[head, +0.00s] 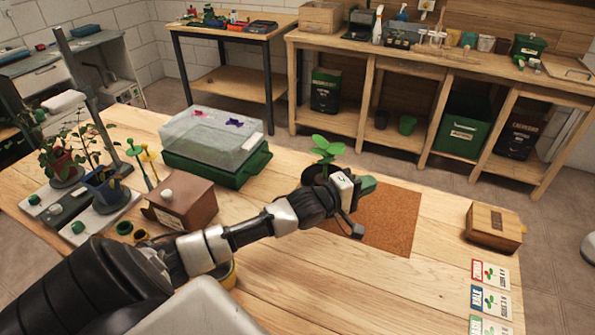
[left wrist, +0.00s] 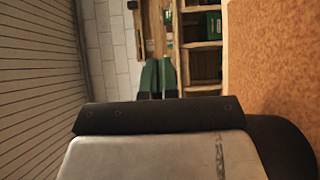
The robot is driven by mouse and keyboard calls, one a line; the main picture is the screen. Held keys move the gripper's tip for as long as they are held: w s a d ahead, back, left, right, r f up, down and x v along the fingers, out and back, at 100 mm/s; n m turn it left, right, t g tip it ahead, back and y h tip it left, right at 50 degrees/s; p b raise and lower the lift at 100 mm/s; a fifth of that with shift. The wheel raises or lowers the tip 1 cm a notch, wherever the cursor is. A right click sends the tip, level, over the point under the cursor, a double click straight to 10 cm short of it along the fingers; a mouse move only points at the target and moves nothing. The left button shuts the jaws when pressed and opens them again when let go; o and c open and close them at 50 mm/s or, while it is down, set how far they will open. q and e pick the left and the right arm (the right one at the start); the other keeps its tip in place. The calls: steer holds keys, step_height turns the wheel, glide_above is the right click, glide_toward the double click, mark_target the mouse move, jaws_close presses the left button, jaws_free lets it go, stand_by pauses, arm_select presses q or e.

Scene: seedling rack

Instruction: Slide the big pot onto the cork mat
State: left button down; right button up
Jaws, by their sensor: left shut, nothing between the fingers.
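The big pot (head: 312,173) is dark and holds a seedling with broad green leaves (head: 326,149). It stands upright in the head view, mostly hidden behind my left wrist. The brown cork mat (head: 390,222) lies flat on the table, its left part covered by my arm. It also shows along the right of the left wrist view (left wrist: 278,55). Whether the pot's base touches the mat is hidden. My left gripper (head: 369,184) has green fingertips, shut and empty, over the mat's far part, right of the pot. The fingers show in the left wrist view (left wrist: 159,76). My right gripper is out of view.
A green tray with a clear lid (head: 215,137) stands behind left, with a brown box (head: 182,203) nearer. Potted plants (head: 105,185) are far left. A wooden box (head: 493,227) and label cards (head: 490,300) lie right. The table between mat and wooden box is clear.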

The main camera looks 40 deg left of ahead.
arm_select(q)
steer(key=s+a+p, duration=0.2)
steer(key=s+a, duration=0.2)
steer(key=a, duration=0.5)
steer(key=s+a+p, duration=0.2)
steer(key=s+a, duration=0.2)
steer(key=a, duration=0.4)
steer(key=f, duration=0.5)
steer(key=f+b, duration=0.1)
steer(key=f, duration=0.4)
steer(key=shift+w+a+f, duration=0.1)
steer(key=shift+a, duration=0.1)
steer(key=shift+w+d+r+p, duration=0.15)
steer(key=shift+d+r+p, duration=0.1)
steer(key=shift+d+p, duration=0.1)
steer(key=shift+d+f, duration=0.1)
steer(key=d, duration=0.1)
steer(key=w+d, duration=0.1)
steer(key=shift+w+d, duration=0.15)
steer(key=shift+d, duration=0.25)
steer(key=shift+w+d, duration=0.15)
steer(key=shift+d, duration=0.1)
